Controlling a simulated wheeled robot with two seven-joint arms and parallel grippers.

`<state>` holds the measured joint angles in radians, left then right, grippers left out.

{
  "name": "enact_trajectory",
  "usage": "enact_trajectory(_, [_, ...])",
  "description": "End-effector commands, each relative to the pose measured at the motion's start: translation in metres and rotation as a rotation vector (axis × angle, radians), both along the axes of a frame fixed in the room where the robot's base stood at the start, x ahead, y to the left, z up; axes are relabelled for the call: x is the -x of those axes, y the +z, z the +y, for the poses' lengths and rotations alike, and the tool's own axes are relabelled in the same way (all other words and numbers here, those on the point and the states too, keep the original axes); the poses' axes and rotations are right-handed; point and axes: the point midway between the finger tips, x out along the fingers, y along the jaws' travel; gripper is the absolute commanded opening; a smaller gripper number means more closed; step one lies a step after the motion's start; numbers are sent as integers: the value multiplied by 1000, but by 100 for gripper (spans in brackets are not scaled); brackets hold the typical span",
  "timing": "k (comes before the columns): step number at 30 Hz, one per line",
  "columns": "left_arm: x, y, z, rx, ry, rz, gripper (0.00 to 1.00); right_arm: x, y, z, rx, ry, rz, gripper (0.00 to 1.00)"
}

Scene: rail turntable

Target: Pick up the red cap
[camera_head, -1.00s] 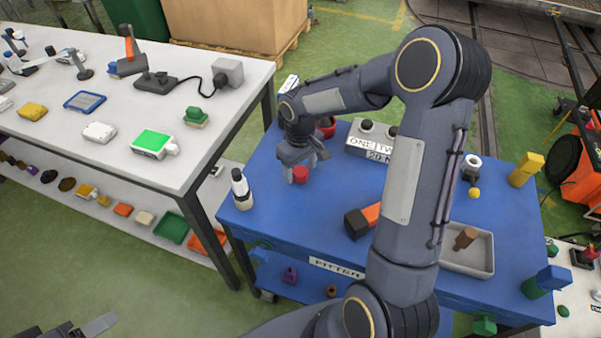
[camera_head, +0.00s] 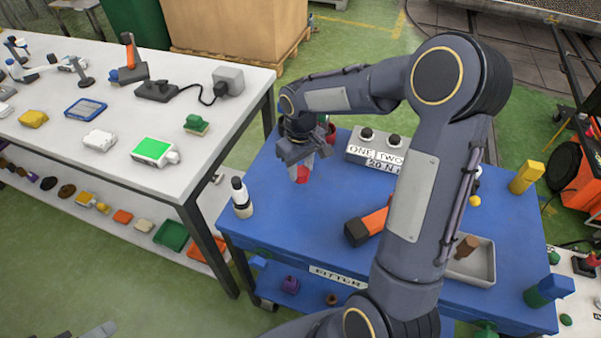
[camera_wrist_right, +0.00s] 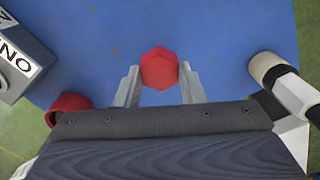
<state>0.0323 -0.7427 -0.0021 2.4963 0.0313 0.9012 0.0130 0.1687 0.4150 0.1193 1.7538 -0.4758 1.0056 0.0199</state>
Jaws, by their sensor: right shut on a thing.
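The red cap (camera_head: 302,174) is at the far left part of the blue table. My right gripper (camera_head: 303,168) comes down over it with its fingers shut on it. In the right wrist view the red cap (camera_wrist_right: 159,69) sits between the two metal fingertips (camera_wrist_right: 160,76), one on each side. The cap looks slightly raised from the table top, but the gap under it is hard to see.
A white bottle with a black top (camera_head: 241,197) stands left of the gripper. A red cup (camera_head: 331,131) and a grey box labelled ONE, TWO (camera_head: 372,150) are behind it. An orange-and-black tool (camera_head: 366,225) and a grey tray (camera_head: 478,264) lie to the right.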

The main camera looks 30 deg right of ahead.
Motion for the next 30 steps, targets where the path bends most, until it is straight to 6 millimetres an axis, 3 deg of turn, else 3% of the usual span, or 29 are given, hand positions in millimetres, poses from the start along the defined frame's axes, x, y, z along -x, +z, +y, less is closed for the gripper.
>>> enact_trajectory(6, [0,-7,0,0,0,0,60,43,52,12,1,0,-7,14])
enact_trajectory(15, [0,-16,0,0,0,0,60,107,80,30,0,1,-3,14])
enact_trajectory(21, [0,-18,0,0,0,0,60,126,89,36,0,0,1,14])
enact_trajectory(30, [0,-18,0,0,0,0,60,130,91,37,0,0,2,14])
